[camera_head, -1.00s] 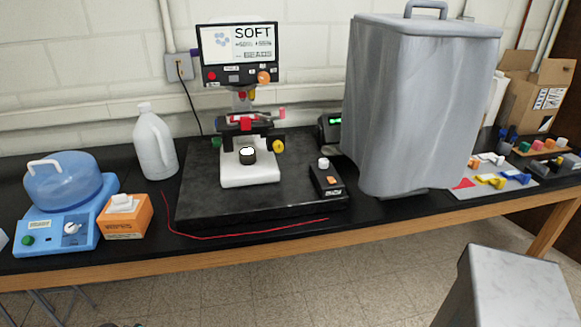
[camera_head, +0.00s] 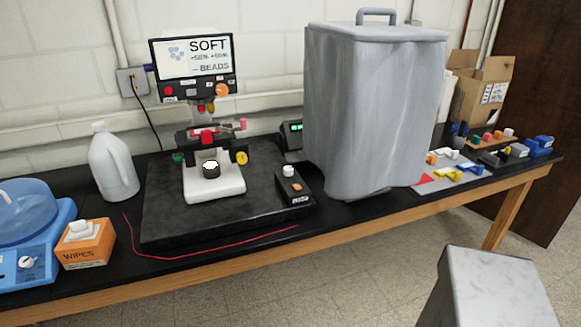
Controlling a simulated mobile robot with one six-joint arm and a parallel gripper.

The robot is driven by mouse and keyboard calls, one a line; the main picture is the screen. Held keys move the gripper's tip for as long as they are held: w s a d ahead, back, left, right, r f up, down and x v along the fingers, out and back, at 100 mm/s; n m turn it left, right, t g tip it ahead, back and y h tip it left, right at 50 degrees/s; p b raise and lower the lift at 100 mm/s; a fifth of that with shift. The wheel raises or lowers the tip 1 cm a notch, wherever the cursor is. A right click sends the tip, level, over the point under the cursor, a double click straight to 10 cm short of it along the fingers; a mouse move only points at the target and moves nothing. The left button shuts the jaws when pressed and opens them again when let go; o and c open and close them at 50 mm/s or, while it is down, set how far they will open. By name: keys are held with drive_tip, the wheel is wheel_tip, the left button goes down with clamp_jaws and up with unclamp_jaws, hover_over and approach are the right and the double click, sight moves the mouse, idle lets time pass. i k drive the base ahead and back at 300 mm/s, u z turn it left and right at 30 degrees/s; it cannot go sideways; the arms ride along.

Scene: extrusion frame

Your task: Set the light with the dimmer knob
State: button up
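A small black control box (camera_head: 295,187) lies on the right of the dark slab. It has a white round knob (camera_head: 288,171) on top and an orange rocker switch (camera_head: 297,186) nearer its front edge. Its label is too small to read. A microscope-like device with a white base (camera_head: 214,185) stands left of it, with a bright white spot (camera_head: 210,166) on its small round black stage. Its screen (camera_head: 193,60) shows "SOFT" and "BEADS", with smaller text between that is hard to read. My gripper is not in view.
A large grey covered bin-like object (camera_head: 372,110) stands close right of the control box. A red cord (camera_head: 200,251) lies along the slab's front. A white jug (camera_head: 113,163), an orange wipes box (camera_head: 86,243) and a blue device (camera_head: 35,270) are left. Small coloured parts lie far right.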

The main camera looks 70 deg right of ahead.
sight(288, 171)
drive_tip(key=z, duration=0.6)
drive_tip(key=k, duration=0.5)
drive_tip(key=z, duration=0.2)
drive_tip(key=i, duration=0.5)
drive_tip(key=u, duration=0.25)
